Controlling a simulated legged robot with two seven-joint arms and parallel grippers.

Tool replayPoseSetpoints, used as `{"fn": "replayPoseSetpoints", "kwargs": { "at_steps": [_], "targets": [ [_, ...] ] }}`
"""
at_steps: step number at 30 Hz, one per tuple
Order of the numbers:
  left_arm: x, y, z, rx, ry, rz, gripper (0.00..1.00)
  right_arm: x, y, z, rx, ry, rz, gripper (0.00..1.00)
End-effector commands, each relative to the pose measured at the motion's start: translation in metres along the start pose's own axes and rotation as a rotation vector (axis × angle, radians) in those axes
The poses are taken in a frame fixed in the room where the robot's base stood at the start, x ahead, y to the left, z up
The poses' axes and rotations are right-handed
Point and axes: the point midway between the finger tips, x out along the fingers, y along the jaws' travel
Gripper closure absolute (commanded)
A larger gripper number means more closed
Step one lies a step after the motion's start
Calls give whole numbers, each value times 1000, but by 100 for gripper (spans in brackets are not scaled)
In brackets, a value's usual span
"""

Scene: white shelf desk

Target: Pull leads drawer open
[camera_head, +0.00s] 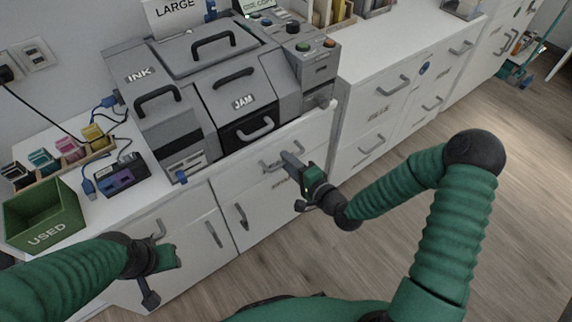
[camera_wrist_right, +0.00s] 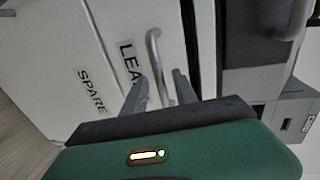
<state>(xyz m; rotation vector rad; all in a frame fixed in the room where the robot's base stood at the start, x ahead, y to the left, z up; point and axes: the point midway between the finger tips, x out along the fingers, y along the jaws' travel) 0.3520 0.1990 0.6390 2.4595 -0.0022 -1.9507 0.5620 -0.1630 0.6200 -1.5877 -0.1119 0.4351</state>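The leads drawer (camera_head: 312,138) is a white front below the grey machine. It looks shut in the head view. Its label (camera_wrist_right: 128,58) reads "LEA" in the right wrist view, and the rest is hidden. Its grey bar handle (camera_wrist_right: 153,48) runs down between the fingers of my right gripper (camera_wrist_right: 160,92). These fingers are apart, one on each side of the handle; I cannot tell whether they touch it. In the head view my right gripper (camera_head: 291,163) is at the drawer front. My left gripper (camera_head: 160,275) is in front of the left cabinet, away from the drawer; its fingers are unclear.
A "SPARE" label (camera_wrist_right: 90,90) marks the neighbouring front. The grey machine (camera_head: 215,95) with "INK" and "JAM" labels stands on the desk above. A green "USED" bin (camera_head: 45,215) is at the left. More white drawers (camera_head: 375,115) stand at the right. The wooden floor is clear.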

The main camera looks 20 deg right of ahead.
Motion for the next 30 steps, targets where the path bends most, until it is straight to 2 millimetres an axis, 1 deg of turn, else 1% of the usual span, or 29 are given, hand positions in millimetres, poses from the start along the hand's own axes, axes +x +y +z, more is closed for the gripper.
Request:
{"fn": "replayPoseSetpoints", "kwargs": {
  "at_steps": [1,3,11,14,19,20,30],
  "targets": [
    [4,0,1,0,0,0,64,6,2,0,-1,-1,0,66],
    [4,0,1,1,0,0,64,12,1,0,0,-1,0,66],
    [4,0,1,1,0,0,64,14,-1,1,0,0,1,66],
    [4,0,1,0,0,0,64,14,0,0,0,0,1,76],
    [4,0,1,1,0,0,64,14,0,0,0,0,1,98],
    [4,0,1,1,0,0,64,14,0,0,0,0,1,100],
    [4,0,1,1,0,0,64,14,1,-1,1,2,3,100]
  ]
}}
